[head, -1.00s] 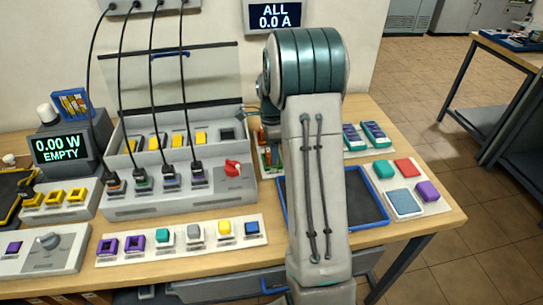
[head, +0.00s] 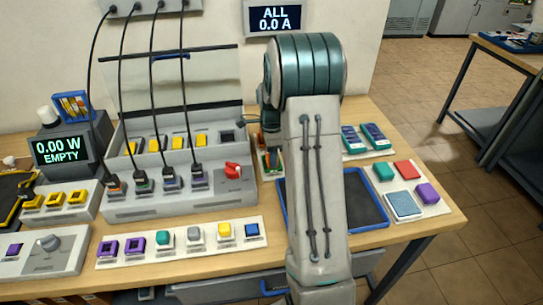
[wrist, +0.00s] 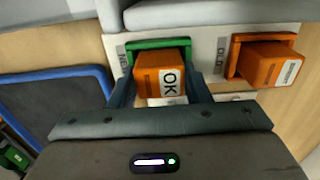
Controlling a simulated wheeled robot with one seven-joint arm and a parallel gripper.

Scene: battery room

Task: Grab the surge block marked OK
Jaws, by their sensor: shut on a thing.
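The orange surge block marked OK (wrist: 150,76) is in the middle of the wrist view, at a green-framed socket on a pale panel. Its white OK label faces me. My gripper (wrist: 160,92) has one finger on each side of this block and is shut on it. The block still appears to sit at the green frame (wrist: 158,44); I cannot tell if it is free of it. A second orange block (wrist: 268,65) sits in an orange frame to the right, its small label unreadable.
A blue-rimmed tray (head: 283,205) lies on the bench, partly behind my arm; it also shows in the wrist view (wrist: 50,76). A grey cabled rack (head: 150,207) stands left of the arm. A pad with coloured blocks (head: 432,208) lies at the right.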

